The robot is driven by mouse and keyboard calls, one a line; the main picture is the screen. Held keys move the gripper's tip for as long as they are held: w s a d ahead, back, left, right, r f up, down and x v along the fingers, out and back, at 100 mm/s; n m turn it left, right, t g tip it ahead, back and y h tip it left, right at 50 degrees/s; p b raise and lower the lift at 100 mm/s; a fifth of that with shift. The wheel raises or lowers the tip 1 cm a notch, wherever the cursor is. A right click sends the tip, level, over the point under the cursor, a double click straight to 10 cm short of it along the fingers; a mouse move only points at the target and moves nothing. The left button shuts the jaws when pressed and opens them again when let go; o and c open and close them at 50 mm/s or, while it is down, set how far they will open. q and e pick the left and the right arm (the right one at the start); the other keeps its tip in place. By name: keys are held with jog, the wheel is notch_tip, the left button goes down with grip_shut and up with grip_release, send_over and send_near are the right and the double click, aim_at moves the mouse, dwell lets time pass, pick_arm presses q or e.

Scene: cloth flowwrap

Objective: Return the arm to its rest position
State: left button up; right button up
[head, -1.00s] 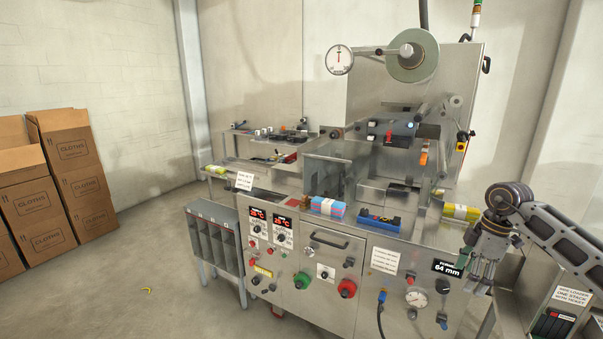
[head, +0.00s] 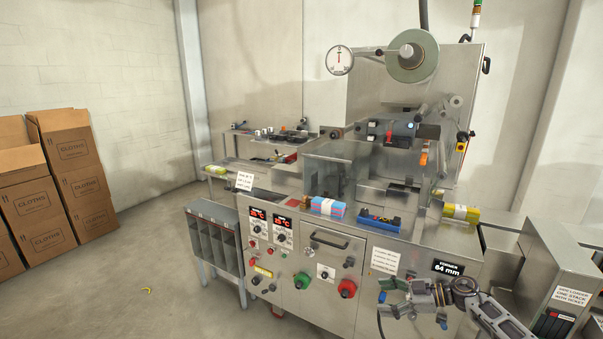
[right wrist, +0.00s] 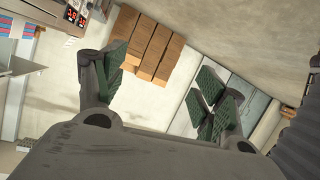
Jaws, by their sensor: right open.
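My right gripper (head: 386,297) is low at the front of the wrapping machine (head: 330,255), below the "64 mm" display, with its arm coming in from the lower right. In the right wrist view its fingers (right wrist: 155,95) are spread apart, with nothing between them. The gripper hides part of the machine's lower front panel. My left gripper is in neither view.
A pink-and-blue cloth stack (head: 328,208), a blue tool (head: 380,221) and a yellow-and-white pack (head: 460,212) lie on the machine top. Cardboard boxes (head: 70,190) stand at left. A grey rack (head: 213,240) stands beside the machine. The floor (head: 130,260) between is mostly clear.

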jog(key=s+d+f+m+t+h, duration=0.25)
jog(key=f+m+t, duration=0.2)
jog(key=f, duration=0.95)
jog(key=s+d+f+m+t+h, duration=0.25)
jog(key=f+m+h, duration=0.2)
jog(key=f, duration=0.95)
jog(key=s+f+m+g+h, duration=0.1)
jog(key=s+f+m+h, duration=0.15)
jog(key=s+f, duration=0.75)
jog(key=s+a+f+g+h, duration=0.1)
jog(key=s+f+g, duration=0.2)
jog(key=s+f, duration=0.4)
jog(key=s+a+f+m+g+h, duration=0.1)
jog(key=s+f, duration=0.6)
jog(key=s, duration=1.4)
jog(key=s+a+f+m+g+h, duration=0.1)
jog(key=s+a+f+g, duration=0.2)
jog(key=s, duration=1.1)
notch_tip(320, 180, down, 4)
jog(key=g, duration=0.3)
jog(key=shift+s, duration=0.4)
